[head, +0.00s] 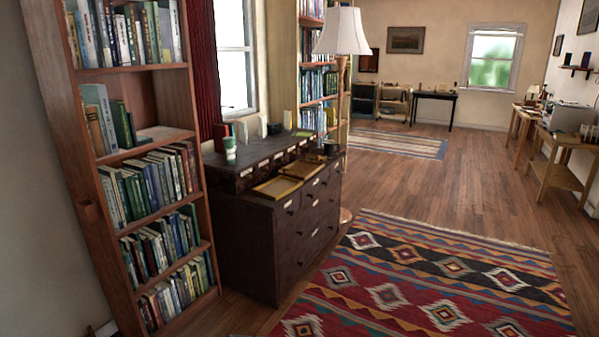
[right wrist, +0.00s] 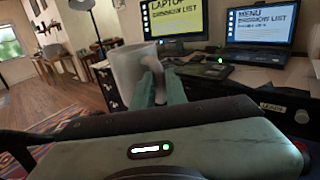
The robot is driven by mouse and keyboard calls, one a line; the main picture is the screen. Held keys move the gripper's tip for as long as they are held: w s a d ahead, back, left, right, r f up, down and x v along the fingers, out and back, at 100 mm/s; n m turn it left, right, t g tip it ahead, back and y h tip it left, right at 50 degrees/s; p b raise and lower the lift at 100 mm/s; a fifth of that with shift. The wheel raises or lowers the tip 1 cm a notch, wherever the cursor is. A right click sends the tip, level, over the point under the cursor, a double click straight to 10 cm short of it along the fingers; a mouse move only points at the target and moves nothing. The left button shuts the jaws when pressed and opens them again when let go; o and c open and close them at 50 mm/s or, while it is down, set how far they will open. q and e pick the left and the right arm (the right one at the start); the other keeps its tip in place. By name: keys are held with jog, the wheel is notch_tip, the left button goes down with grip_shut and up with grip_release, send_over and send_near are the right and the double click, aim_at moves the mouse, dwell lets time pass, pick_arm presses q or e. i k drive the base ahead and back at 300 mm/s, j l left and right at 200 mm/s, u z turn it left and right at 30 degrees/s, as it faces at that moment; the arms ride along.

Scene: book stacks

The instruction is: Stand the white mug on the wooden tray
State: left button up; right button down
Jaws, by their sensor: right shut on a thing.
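The white mug (right wrist: 132,72) shows in the right wrist view, roughly upright in the picture. My right gripper (right wrist: 160,88) is shut on it at the handle side, with its teal fingers partly hiding the handle. The mug and my right gripper are not in the head view. No thing is clearly the wooden tray. A flat tan piece (head: 277,187) on the dark chest in the head view looks like a shallow tray, but I cannot tell if it is wooden. My left gripper is in neither view.
The dark chest (head: 262,238) also bears a green-and-white cup (head: 230,152), a dark pot (head: 331,148) and books. A bookcase (head: 147,165) stands left of it, a lamp (head: 343,32) behind. A patterned rug (head: 430,285) covers open floor. Two lit screens (right wrist: 262,28) show in the wrist view.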

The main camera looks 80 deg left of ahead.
aim_at(300, 174)
jog(key=k+j+u, duration=0.1)
jog(key=k+u, duration=0.15)
jog(key=k, duration=0.35)
jog(key=k+j+u, duration=0.25)
jog(key=k, duration=0.3)
jog(key=u, duration=2.4)
jog(key=i+l+u, duration=0.35)
jog(key=l+u, duration=0.2)
jog(key=l, duration=0.15)
jog(key=i+l+u, duration=0.1)
jog(key=l+u, duration=0.15)
jog(key=l, duration=0.2)
jog(key=i+l+u, duration=0.1)
jog(key=l+u, duration=0.2)
jog(key=i+l, duration=0.1)
jog(key=l, duration=0.5)
jog(key=i+l, duration=0.1)
jog(key=l, duration=0.55)
jog(key=i+l, duration=0.1)
jog(key=l, duration=0.5)
jog(key=i+l, duration=0.1)
jog(key=l, duration=0.55)
jog(key=i+l, duration=0.1)
jog(key=l, duration=0.5)
jog(key=i+l, duration=0.1)
jog(key=l, duration=0.5)
jog(key=i+l, duration=0.1)
jog(key=l, duration=0.55)
jog(key=i+l, duration=0.1)
jog(key=l, duration=0.5)
